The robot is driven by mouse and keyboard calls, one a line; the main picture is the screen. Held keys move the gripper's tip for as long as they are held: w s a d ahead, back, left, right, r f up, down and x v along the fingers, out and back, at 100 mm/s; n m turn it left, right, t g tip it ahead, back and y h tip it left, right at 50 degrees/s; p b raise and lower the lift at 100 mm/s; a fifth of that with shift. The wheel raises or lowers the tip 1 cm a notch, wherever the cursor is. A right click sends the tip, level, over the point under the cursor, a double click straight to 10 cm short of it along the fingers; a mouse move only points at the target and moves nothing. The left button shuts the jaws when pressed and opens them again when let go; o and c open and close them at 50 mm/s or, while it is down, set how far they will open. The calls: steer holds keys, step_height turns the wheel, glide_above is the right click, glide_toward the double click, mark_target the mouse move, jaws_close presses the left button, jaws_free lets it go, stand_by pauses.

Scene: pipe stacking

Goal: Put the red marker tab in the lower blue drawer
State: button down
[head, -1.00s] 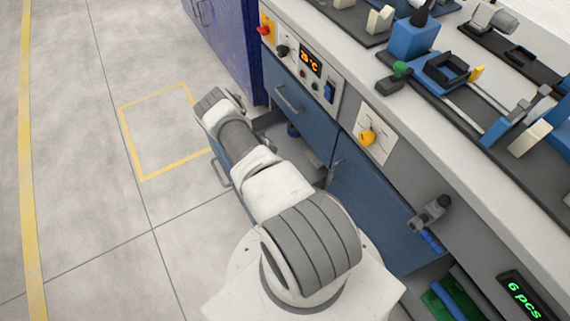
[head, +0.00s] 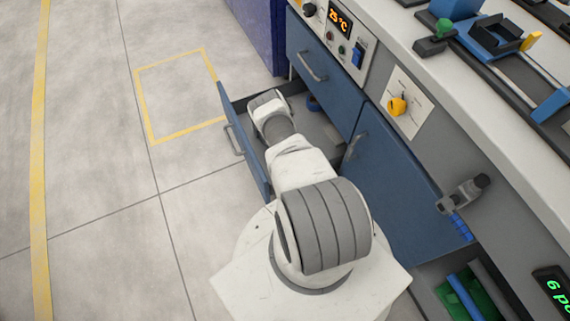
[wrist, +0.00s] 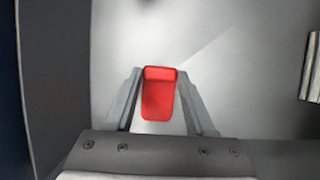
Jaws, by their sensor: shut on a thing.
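The red marker tab (wrist: 158,97) is between the two fingers of my gripper (wrist: 160,100) in the wrist view, and my gripper is shut on it. Beneath the tab is a pale grey drawer floor (wrist: 225,50); the height of the tab above it is hard to tell. The lower blue drawer (head: 243,145) is pulled out in the head view, with its handle toward the floor side. The end of my arm reaches into the space over the open drawer. My fingers and the tab are hidden under my wrist in the head view.
A dark drawer wall (wrist: 50,80) rises close on the left in the wrist view. A metallic item (wrist: 312,68) shows at the right edge.

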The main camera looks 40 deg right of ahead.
steer(key=shift+f, duration=0.95)
steer(key=shift+r, duration=0.1)
steer(key=shift+c, duration=1.2)
jaws_free()
